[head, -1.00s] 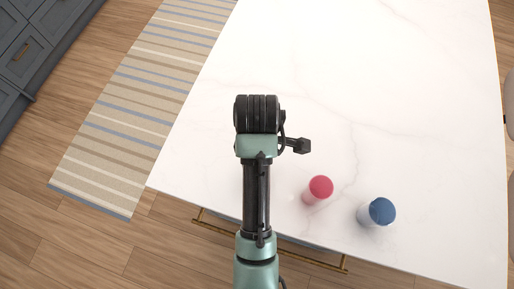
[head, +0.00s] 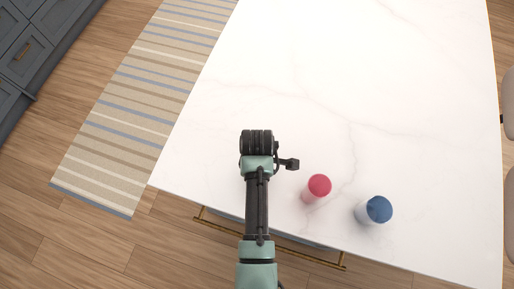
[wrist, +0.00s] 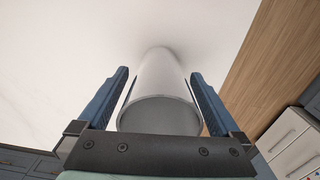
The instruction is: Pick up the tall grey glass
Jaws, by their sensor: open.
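In the wrist view, a tall grey glass (wrist: 160,88) stands on the white tabletop, its round rim toward the camera. My gripper (wrist: 160,80) is open, with one blue finger on each side of the glass. The glass is between the fingers; I cannot tell whether either finger touches it. In the head view, my arm hides the glass and the fingers.
A red cup-like object (head: 318,188) and a blue one (head: 377,210) stand on the white marble table (head: 400,90), right of my arm. The table is clear beyond. A striped rug (head: 140,100) lies on the floor at left.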

